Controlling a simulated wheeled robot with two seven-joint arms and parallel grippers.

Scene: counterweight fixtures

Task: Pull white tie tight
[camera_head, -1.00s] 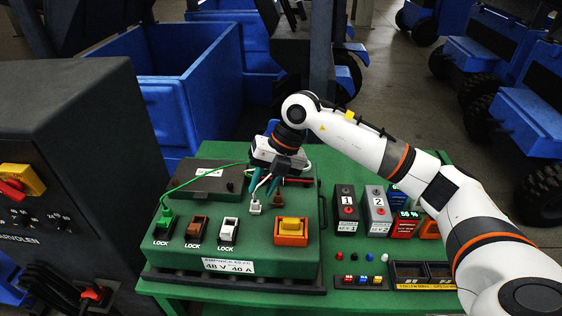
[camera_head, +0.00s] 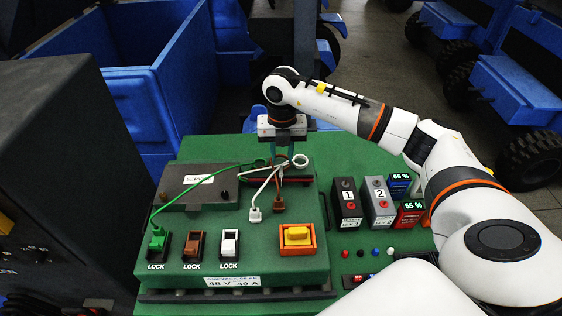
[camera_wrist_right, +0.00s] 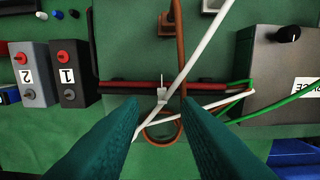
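My right gripper (camera_head: 281,157) points down over the bundle of cables at the back of the green box. In the right wrist view its teal fingers (camera_wrist_right: 161,101) are apart, with nothing clearly gripped. A small white tie (camera_wrist_right: 162,94) shows between and beyond the fingertips, at the red and black cables, with a thin tail upward. A white cable (camera_wrist_right: 195,58) crosses beside it, and a brown cable (camera_wrist_right: 178,45) loops there. In the head view a pale ring (camera_head: 300,161) lies just right of the fingers; I cannot tell whether it is part of the tie. My left gripper is out of view.
The green box (camera_head: 180,262) carries a green lever (camera_head: 156,238), brown lever (camera_head: 195,242), white lever (camera_head: 229,242) and yellow switch (camera_head: 297,235). A dark box (camera_head: 200,184) sits left of the cables. Numbered blocks 1 (camera_head: 347,200) and 2 (camera_head: 378,200) stand right.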

